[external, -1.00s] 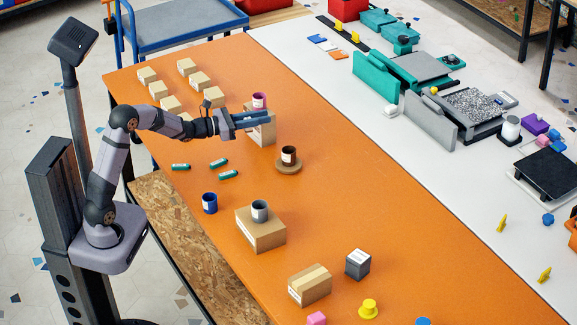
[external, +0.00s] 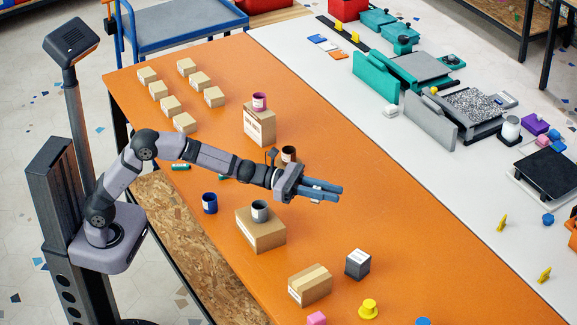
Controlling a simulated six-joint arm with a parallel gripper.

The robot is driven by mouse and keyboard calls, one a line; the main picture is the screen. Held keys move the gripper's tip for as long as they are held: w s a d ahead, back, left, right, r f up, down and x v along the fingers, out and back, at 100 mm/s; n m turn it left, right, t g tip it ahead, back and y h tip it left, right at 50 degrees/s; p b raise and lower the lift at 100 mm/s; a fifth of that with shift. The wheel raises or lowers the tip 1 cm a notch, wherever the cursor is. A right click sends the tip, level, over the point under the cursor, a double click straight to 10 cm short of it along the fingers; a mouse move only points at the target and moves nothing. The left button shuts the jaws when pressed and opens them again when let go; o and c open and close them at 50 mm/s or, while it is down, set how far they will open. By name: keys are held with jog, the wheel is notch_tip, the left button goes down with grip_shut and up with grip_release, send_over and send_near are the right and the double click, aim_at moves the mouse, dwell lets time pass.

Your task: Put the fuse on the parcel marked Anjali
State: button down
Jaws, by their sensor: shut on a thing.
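My gripper (external: 331,193) is above the orange table, right of the grey mug. Its fingers are shut on a small pale thing (external: 316,201), mostly hidden, which I take to be the fuse. A tall labelled parcel (external: 260,128) bears a magenta mug (external: 259,101). A wider parcel (external: 262,234) bears a grey mug (external: 260,210). A flatter taped parcel (external: 311,285) with a white end label and a dark grey labelled box (external: 358,264) stand nearer the front. The names on the labels are too small to read.
A blue mug (external: 209,203) stands left of the wider parcel. A brown mug (external: 289,155) is partly behind my wrist. A green cylinder (external: 181,167) lies at left; another is mostly hidden. Several small cartons stand far left. The table right of my gripper is clear.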

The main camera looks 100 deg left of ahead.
jog(key=w+d+r+m+g+h, duration=0.1)
jog(key=w+d+m+h, duration=0.15)
jog(key=d, duration=0.85)
jog(key=w+d+r+m+h, duration=0.1)
jog(key=d+h, duration=0.2)
jog(key=d, duration=0.9)
notch_tip(320, 180, down, 10)
jog(key=shift+a+r, duration=0.15)
jog(key=shift+r, duration=0.05)
jog(key=shift+f+y+b, duration=0.2)
jog(key=shift+y+b, duration=0.05)
jog(key=shift+b, duration=0.25)
jog(key=c, duration=1.6)
grip_release()
jog(key=shift+s+r+p, duration=0.1)
jog(key=shift+r+p, duration=0.15)
jog(key=shift+p, duration=0.1)
jog(key=b+v, duration=0.2)
jog(key=v, duration=1)
